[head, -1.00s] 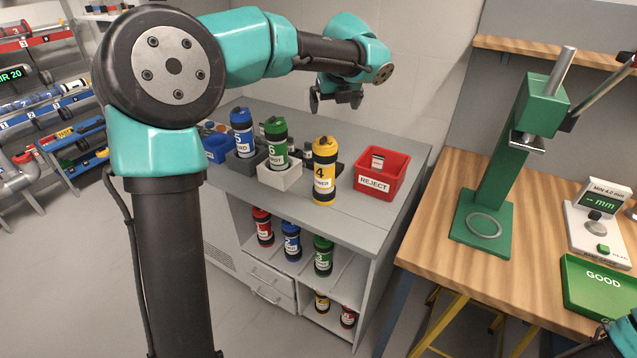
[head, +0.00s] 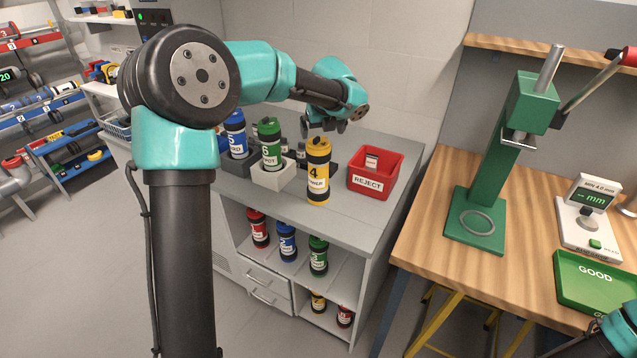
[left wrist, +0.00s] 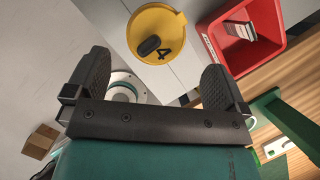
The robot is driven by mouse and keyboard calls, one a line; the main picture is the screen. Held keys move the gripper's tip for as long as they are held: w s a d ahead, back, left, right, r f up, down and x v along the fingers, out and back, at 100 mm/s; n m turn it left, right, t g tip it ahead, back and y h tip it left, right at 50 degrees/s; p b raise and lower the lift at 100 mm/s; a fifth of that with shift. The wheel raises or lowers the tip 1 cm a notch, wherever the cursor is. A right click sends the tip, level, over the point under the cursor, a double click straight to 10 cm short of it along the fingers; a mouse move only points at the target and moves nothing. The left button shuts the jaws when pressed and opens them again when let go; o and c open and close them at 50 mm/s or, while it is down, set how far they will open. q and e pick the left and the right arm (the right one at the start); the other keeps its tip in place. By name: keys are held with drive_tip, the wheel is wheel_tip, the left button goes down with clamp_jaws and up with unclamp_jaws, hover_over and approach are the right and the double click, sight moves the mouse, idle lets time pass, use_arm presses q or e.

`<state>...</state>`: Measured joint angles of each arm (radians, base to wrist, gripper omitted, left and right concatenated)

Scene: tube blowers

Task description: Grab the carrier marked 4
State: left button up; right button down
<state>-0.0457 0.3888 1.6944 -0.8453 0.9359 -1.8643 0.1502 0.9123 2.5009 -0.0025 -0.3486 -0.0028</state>
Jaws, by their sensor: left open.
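The yellow carrier marked 4 (head: 318,172) stands upright on the grey counter (head: 345,222), left of the red reject bin. My left gripper (head: 327,127) is just above and behind its top in the head view. In the left wrist view the carrier's yellow lid (left wrist: 156,38), with a black knob and a 4, lies ahead of and between the two spread fingers of the left gripper (left wrist: 155,85). The fingers are open and appear not to touch it. My right arm shows only as a small part at the lower right corner; its gripper is not visible.
The red reject bin (head: 375,174) stands close to the right of the carrier. A green carrier (head: 270,143) in a white holder (head: 274,177) and a blue carrier (head: 235,134) stand close to the left. More carriers fill the shelves below.

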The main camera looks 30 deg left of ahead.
sight(319, 139)
use_arm(q)
drive_tip(key=shift+x, duration=1.05)
drive_tip(key=shift+f, duration=0.15)
drive_tip(key=shift+s+x, duration=0.2)
drive_tip(key=shift+x, duration=2.3)
drive_tip(key=shift+a, duration=0.15)
drive_tip(key=shift+c, duration=0.5)
drive_tip(key=c, duration=1.1)
